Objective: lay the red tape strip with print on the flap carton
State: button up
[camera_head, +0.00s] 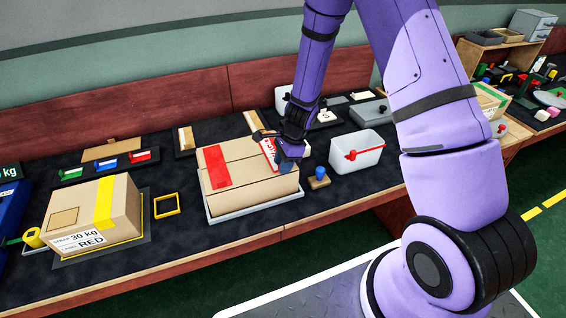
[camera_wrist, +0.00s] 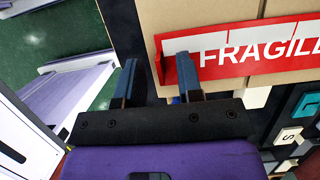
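The flap carton (camera_head: 245,178) is a brown box on a white tray (camera_head: 250,208) in the middle of the bench. The red tape strip with white print (camera_head: 268,152) lies across the carton's right part; the wrist view shows the strip (camera_wrist: 240,50) reading "FRAGIL", cut off by the picture edge. My gripper (camera_head: 284,160) is low at the carton's right side.
A plain red strip (camera_head: 216,166) lies on the carton's left part. A yellow square frame (camera_head: 166,205) and a labelled carton (camera_head: 95,212) are to the left.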

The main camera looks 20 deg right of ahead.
jog(key=v, duration=1)
jog(key=shift+r, duration=0.35)
jog(key=shift+d, duration=0.15)
